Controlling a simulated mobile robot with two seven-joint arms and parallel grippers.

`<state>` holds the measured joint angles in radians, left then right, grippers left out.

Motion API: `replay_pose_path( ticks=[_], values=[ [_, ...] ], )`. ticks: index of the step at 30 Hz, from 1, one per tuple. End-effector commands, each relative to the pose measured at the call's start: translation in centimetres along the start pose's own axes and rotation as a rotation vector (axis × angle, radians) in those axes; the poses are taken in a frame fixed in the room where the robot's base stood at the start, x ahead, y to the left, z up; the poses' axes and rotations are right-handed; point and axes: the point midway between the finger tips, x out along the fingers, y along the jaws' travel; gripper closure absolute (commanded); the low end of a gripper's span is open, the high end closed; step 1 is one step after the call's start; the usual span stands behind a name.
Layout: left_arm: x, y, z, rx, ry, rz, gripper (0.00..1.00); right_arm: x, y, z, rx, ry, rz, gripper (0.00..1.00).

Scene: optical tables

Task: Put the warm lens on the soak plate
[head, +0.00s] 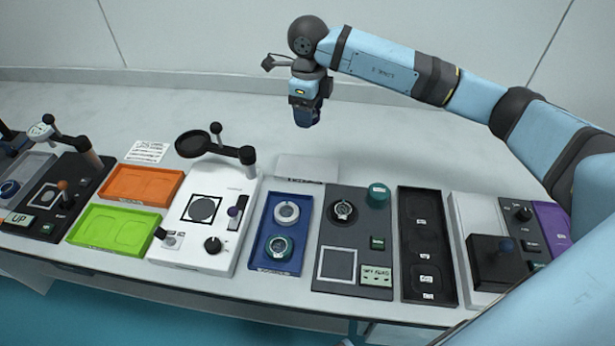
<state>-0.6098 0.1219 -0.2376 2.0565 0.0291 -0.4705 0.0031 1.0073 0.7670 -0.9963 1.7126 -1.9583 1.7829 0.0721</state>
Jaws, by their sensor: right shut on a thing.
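My right gripper (307,122) is raised above the back of the table, pointing down and shut on a small dark bluish thing, mostly hidden by the fingers. I cannot tell whether it is a lens. Two round ring-mounted lenses, a pale one (287,212) and a dark teal one (278,247), lie in the blue tray (257,225). Another dark ring-mounted lens (343,210) sits on the dark grey station (355,240). That station has a light-framed square plate (337,265). I cannot tell which lens is warm or which surface is the soak plate.
A teal cylinder (378,194) stands on the grey station. To its right are a black compartment tray (402,262) and a dark box (493,262). Left are a white station (222,257) with a round-headed arm, an orange tray (139,186) and a green tray (112,231).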

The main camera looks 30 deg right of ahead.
Motion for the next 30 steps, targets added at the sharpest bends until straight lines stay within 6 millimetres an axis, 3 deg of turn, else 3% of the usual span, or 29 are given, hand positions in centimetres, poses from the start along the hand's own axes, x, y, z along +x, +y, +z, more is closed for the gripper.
replay_pose_path(
  ticks=[1,6,11,14,25,30],
  values=[
    [0.6,0.0,0.8,-0.003,0.000,0.001,0.57,0.0,-0.5,0.2,0.081,-0.005,0.000,0.63],
    [1.1,0.0,0.9,-0.009,0.009,0.002,0.57,-1.3,-1.3,0.5,0.292,-0.009,0.009,0.63],
    [1.2,0.0,1.1,-0.011,0.008,0.002,0.57,-1.5,-1.5,0.6,0.374,-0.008,0.014,0.63],
    [1.2,0.0,1.1,-0.011,0.008,0.002,0.57,0.1,-1.5,0.5,0.385,-0.005,0.016,0.63],
    [1.3,-0.3,1.4,0.002,0.004,0.002,0.57,9.9,-1.3,0.6,0.383,-0.004,0.016,0.63],
    [1.3,-0.3,1.5,0.005,0.004,0.002,0.57,12.9,-1.3,0.7,0.381,-0.006,0.015,0.63]
  ],
)
